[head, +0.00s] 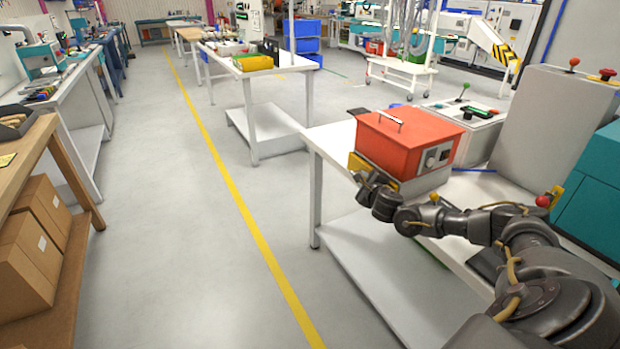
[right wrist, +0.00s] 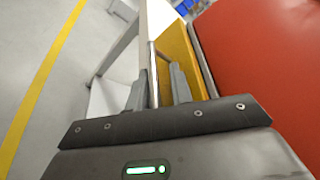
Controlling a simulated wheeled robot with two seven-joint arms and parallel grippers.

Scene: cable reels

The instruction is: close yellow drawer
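The yellow drawer (head: 361,163) sits low in the red box (head: 410,135) on the white table. Only a small part of it shows in the head view; my right gripper and arm hide some of it. In the right wrist view the yellow drawer (right wrist: 178,50) runs along the side of the red box (right wrist: 260,60). My right gripper (head: 364,180) is at the drawer's front. In the right wrist view its fingers (right wrist: 158,85) are apart, with a thin pale bar between them, perhaps the drawer's handle. I cannot tell if they touch it. My left gripper is not in view.
The white table (head: 330,140) carries the box. A wooden shelf with cardboard boxes (head: 25,260) is at the left. The floor between is clear.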

